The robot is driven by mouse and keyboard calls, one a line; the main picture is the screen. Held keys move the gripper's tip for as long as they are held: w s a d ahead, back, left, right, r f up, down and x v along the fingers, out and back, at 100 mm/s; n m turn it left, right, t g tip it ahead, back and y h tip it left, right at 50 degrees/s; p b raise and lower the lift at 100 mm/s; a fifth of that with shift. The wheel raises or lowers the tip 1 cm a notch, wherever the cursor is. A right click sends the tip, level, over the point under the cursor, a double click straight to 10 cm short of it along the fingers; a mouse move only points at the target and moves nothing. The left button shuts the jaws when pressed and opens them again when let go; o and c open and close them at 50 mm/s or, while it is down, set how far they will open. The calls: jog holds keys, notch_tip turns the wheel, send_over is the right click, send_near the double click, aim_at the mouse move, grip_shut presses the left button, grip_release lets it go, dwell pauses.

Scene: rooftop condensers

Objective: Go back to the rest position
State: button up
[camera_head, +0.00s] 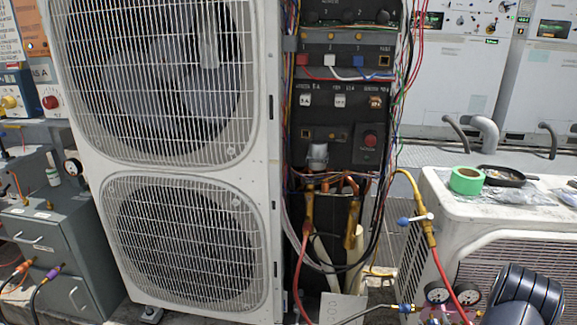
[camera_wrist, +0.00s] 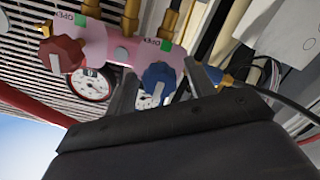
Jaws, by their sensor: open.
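My gripper (camera_wrist: 162,85) is open in the wrist view, its two grey fingers pointing up from a dark body. A blue knob (camera_wrist: 158,78) on a pink gauge manifold (camera_wrist: 115,42) shows between the fingers; I cannot tell whether they touch it. A red knob (camera_wrist: 62,54) sits at the manifold's left end, and green labels reading OPEN are near both knobs. A dial gauge (camera_wrist: 90,84) hangs below the manifold; a second one is partly hidden behind the blue knob. In the head view the gauges (camera_head: 437,292) show low at right, beside my dark arm; the fingers are not visible there.
A tall condenser (camera_head: 90,170) with two fan grilles stands left of an open control panel (camera_head: 340,100) with loose wires. A red hose (camera_head: 442,270) and a yellow valve fitting (camera_head: 428,232) are near the arm. A white unit (camera_head: 500,215) at right carries green tape (camera_head: 467,181).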

jog(key=n+b, duration=0.1)
jog(key=n, duration=0.3)
jog(key=shift+f, duration=0.1)
jog(key=n+b, duration=0.2)
jog(key=n, duration=0.3)
jog(key=n+b, duration=0.2)
jog(key=n, duration=0.2)
jog(key=shift+n, duration=0.4)
jog(key=n+b, duration=0.1)
jog(key=n, duration=0.3)
jog(key=shift+b, duration=0.4)
